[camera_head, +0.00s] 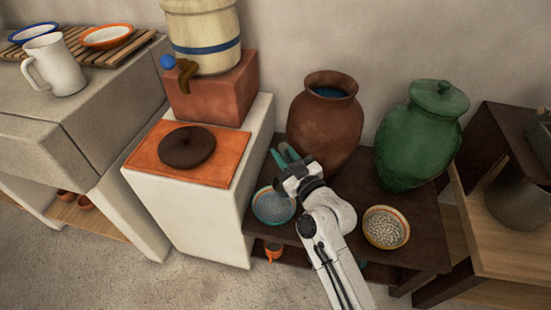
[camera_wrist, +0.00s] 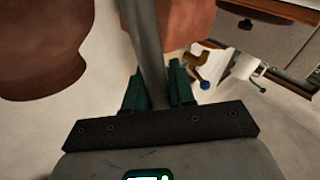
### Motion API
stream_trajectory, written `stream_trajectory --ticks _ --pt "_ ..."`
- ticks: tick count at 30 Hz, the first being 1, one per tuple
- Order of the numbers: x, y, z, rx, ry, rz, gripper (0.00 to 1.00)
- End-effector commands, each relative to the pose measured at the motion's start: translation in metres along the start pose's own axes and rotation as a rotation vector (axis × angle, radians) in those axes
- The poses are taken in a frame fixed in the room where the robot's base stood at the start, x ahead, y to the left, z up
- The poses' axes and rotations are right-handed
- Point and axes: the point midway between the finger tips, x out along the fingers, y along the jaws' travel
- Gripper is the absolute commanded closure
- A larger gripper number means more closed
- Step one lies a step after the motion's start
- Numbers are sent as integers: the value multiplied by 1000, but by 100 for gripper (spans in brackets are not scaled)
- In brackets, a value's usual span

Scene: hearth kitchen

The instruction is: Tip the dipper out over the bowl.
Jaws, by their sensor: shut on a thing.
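My gripper (camera_head: 285,156) shows in the head view with teal fingers, in front of the brown jar and just above the left bowl. In the wrist view my gripper (camera_wrist: 158,85) is shut on a grey bar-like handle (camera_wrist: 145,40), which appears to be the dipper's. The handle runs out of the top of the picture, so the dipper's cup is not visible. The left bowl (camera_head: 272,208) stands on the dark low table and holds something blue-grey. Another bowl (camera_head: 386,228), with an orange rim and pale bean-like contents, stands to the right of my arm.
The open brown jar (camera_head: 322,125) with blue inside and the lidded green jar (camera_head: 422,135) stand behind on the dark table (camera_head: 340,262). Left is a white stand with an orange top (camera_head: 221,172) and dark lid (camera_head: 187,147). A crock (camera_head: 203,30) sits on a red block.

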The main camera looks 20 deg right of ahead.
Motion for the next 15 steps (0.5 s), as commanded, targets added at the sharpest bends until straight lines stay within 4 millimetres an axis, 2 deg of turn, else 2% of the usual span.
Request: stream_trajectory --ticks 13,15 --pt "8 39 10 275 -54 2 100" --pt "9 41 2 284 -55 0 100"
